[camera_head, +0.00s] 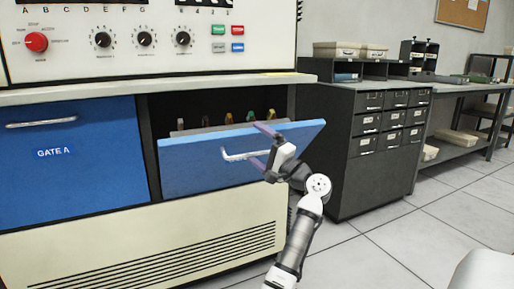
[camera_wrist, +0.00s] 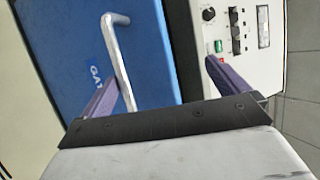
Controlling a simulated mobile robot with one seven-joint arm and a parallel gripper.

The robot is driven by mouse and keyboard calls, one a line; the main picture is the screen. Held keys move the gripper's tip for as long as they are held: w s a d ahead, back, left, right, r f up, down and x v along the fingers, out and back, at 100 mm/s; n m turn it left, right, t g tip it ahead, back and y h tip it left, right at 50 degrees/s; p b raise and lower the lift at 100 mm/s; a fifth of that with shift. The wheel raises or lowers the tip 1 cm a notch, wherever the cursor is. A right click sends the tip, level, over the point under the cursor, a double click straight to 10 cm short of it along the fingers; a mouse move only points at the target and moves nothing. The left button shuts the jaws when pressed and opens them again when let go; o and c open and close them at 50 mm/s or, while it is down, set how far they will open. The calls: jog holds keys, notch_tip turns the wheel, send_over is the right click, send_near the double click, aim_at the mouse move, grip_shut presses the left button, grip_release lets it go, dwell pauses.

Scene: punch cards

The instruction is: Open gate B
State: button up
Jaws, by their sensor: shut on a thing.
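Gate B is the blue front panel (camera_head: 200,165) on the right of the cabinet, tilted outward at its top so a dark opening shows behind it. It has a silver handle (camera_head: 240,155). My gripper (camera_head: 258,146) is at the right part of the gate. One purple finger lies over the top edge and the other is by the handle. In the wrist view the fingers are set apart, with the gate (camera_wrist: 150,50) between them and the handle (camera_wrist: 118,55) beside the left finger. My gripper is shut on the gate. The gate's label is partly hidden.
Gate A (camera_head: 75,175) is a closed blue panel on the left. Several coloured upright pieces (camera_head: 230,118) show in the opening behind gate B. A control panel (camera_head: 150,45) with knobs and buttons is above. A dark drawer cabinet (camera_head: 372,140) stands right. Tiled floor is clear in front.

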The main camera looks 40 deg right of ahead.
jog(key=shift+s+d+r, duration=0.1)
jog(key=shift+s+d, duration=0.05)
jog(key=shift+s, duration=0.5)
jog(key=shift+s+d, duration=0.1)
jog(key=shift+s, duration=0.5)
jog(key=shift+c, duration=0.3)
jog(key=shift+s+d+f+b, duration=0.2)
jog(key=shift+s+b, duration=0.25)
jog(key=shift+s, duration=0.15)
jog(key=c, duration=1)
jog(key=s+d+f+b, duration=0.2)
jog(key=s+f+b, duration=0.1)
jog(key=s+f, duration=0.4)
jog(key=shift+s+f, duration=0.15)
jog(key=shift+f, duration=1.1)
